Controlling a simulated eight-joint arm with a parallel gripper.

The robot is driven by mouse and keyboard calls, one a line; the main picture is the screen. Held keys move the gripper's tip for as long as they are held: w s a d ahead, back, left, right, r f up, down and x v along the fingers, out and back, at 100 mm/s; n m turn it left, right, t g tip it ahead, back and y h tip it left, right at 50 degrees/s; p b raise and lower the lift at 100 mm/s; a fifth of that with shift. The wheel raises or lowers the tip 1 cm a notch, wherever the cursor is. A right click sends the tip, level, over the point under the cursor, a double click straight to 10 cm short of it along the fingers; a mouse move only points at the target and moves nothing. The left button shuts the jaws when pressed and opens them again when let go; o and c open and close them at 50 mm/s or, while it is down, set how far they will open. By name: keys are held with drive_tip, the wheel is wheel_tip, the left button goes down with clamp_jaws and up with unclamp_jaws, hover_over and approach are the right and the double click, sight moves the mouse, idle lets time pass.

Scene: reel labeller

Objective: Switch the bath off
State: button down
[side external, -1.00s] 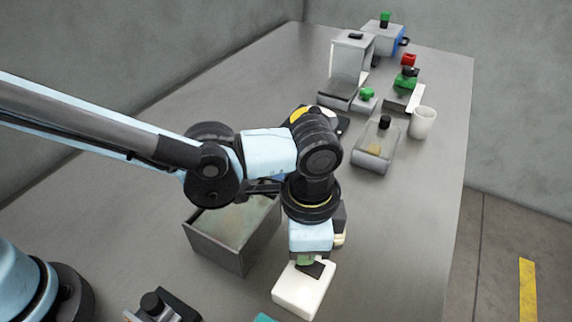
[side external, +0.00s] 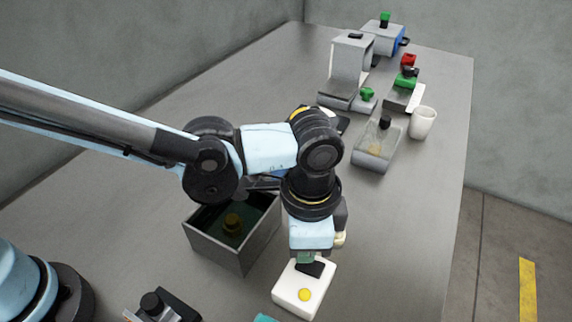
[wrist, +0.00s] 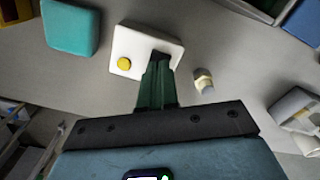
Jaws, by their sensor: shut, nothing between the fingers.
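A white switch box (side external: 286,293) lies near the front of the table, with a black rocker (side external: 314,269) and a round yellow button or lamp (side external: 305,295) on top. The box also shows in the wrist view (wrist: 130,40), its yellow spot (wrist: 124,64) left of my fingers. My gripper (side external: 305,259) is shut and empty, pointing down, with its green fingertips (wrist: 160,62) at the rocker and partly hiding it. I cannot tell whether they touch.
A teal block (wrist: 70,27) lies beside the switch box. A small pale fitting (wrist: 204,82) lies on its other side. A black device (side external: 165,307) stands at the front left. A glass container (side external: 372,158), a white cup (side external: 423,123) and several apparatuses stand farther back.

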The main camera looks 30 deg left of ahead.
drive_tip(key=shift+r, duration=2.75)
drive_tip(key=w+a+r+n+t+h, duration=0.1)
drive_tip(key=w+a+r+n+t, duration=0.15)
drive_tip(key=a, duration=0.55)
drive_tip(key=w+a+r+n+t, duration=0.1)
drive_tip(key=w+a+n, duration=0.15)
drive_tip(key=a, duration=0.65)
drive_tip(key=s+a+n+t, duration=0.2)
drive_tip(key=a+n, duration=0.1)
drive_tip(key=a, duration=0.4)
drive_tip(key=s+a+f+n+t+y, duration=0.1)
drive_tip(key=a+n, duration=0.3)
drive_tip(key=a, duration=0.4)
drive_tip(key=shift+s+f+t, duration=0.3)
drive_tip(key=shift+s+t, duration=0.05)
drive_tip(key=shift+s, duration=0.1)
